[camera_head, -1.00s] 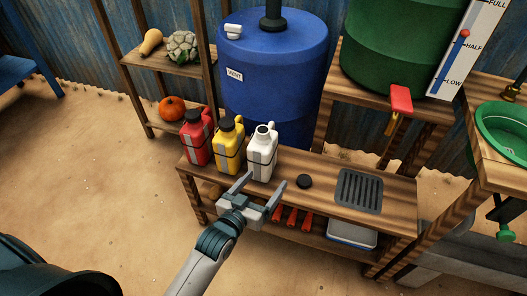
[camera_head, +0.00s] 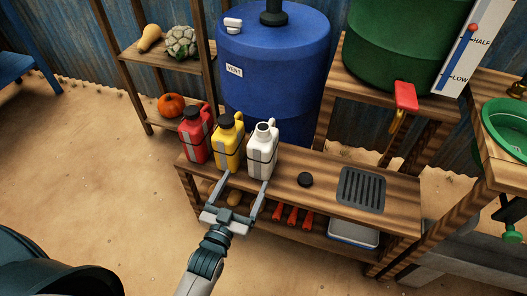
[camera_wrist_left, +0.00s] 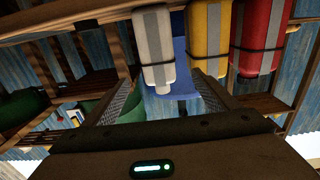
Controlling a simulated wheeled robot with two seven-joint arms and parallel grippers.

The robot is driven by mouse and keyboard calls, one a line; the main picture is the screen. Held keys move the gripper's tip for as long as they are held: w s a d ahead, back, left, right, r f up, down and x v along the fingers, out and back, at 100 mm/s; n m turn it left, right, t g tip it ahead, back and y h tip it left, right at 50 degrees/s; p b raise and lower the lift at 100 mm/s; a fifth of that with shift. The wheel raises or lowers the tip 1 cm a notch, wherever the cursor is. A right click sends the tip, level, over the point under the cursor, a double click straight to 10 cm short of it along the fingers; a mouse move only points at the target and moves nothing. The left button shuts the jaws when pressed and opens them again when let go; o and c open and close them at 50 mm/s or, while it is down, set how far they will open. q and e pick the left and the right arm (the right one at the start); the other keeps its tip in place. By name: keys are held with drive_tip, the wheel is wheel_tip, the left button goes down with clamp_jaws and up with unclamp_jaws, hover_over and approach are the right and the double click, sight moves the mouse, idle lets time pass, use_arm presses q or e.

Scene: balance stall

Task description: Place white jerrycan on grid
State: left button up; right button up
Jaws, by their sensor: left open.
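The white jerrycan (camera_head: 262,152) stands upright and uncapped on the wooden bench, at the right end of a row of jerrycans. The dark slatted grid (camera_head: 361,191) lies on the bench to its right. My left gripper (camera_head: 246,180) is open and empty at the bench's front edge. Its fingers point toward the white jerrycan, one tip near the yellow can's base and the other below the white can. In the left wrist view the white jerrycan (camera_wrist_left: 154,48) appears upside down, beyond the gap between the fingers (camera_wrist_left: 165,98). My right gripper is not in view.
The yellow jerrycan (camera_head: 228,145) stands close beside the white one, with the red jerrycan (camera_head: 194,137) further left. A black cap (camera_head: 305,180) lies between the white jerrycan and the grid. A green barrel with a red tap (camera_head: 405,96) stands above, behind the grid.

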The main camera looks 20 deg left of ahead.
sight(256, 159)
use_arm(q)
drive_tip(key=w, duration=0.9)
drive_tip(key=shift+w+d+b, duration=0.2)
drive_tip(key=shift+w+b, duration=0.1)
drive_tip(key=shift+w, duration=0.5)
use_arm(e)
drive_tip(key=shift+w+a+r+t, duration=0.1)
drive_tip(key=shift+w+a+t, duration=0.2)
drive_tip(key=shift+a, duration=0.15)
use_arm(q)
drive_tip(key=w, duration=0.5)
drive_tip(key=shift+d+r, duration=0.15)
drive_tip(key=shift+d, duration=0.15)
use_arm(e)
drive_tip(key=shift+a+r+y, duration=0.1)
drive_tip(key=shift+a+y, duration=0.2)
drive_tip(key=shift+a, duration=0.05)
